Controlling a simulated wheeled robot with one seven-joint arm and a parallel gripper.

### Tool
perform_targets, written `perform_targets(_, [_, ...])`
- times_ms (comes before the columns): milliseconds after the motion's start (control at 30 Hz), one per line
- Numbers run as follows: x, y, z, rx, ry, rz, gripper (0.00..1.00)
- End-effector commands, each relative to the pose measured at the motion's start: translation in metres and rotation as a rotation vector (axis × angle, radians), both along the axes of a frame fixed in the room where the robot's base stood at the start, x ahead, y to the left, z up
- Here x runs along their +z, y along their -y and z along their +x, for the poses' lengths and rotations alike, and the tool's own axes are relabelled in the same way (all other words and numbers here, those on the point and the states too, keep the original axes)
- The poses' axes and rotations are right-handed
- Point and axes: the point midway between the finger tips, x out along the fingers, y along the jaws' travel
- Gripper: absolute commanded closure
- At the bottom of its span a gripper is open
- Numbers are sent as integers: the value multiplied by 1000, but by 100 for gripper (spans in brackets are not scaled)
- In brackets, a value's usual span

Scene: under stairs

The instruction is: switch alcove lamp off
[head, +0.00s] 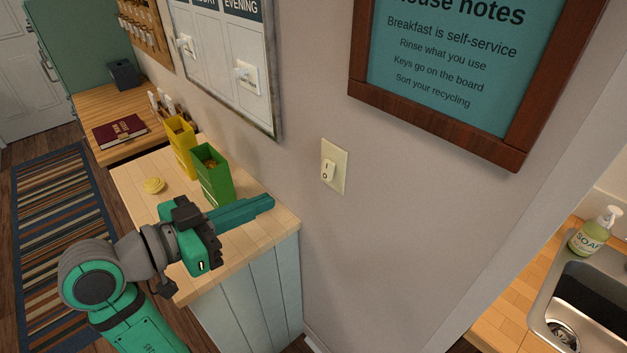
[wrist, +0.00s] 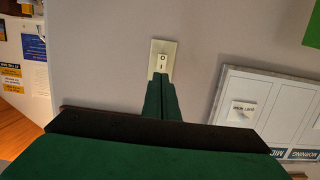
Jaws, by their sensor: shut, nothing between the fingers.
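A cream wall plate with a white rocker switch (head: 334,165) is on the grey wall, below and left of the framed notice. The rocker is marked I at the top and O at the bottom. My gripper (head: 268,203) is shut and empty, its teal fingers pointing right, left of and lower than the switch in the head view, with a gap between them. In the wrist view the switch (wrist: 162,58) appears upside down, just beyond the fingertips (wrist: 161,80), which cover the plate's lower edge. No lamp is in view.
A wooden-topped cabinet (head: 265,235) below my gripper holds a green box (head: 211,175), a yellow box (head: 180,145) and a yellow round item (head: 153,185). A whiteboard (head: 225,65) and framed notice (head: 440,85) hang on the wall. A sink (head: 545,320) and soap bottle (head: 595,232) are right.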

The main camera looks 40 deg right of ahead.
Motion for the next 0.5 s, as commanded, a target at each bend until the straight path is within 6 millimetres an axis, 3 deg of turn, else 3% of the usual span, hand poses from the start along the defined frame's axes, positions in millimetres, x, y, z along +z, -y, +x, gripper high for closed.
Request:
perform_targets(267, [-1, -2, 1, 7, -2, -1, 100])
perform_targets(500, [-5, 22, 3, 5, -2, -1, 100])
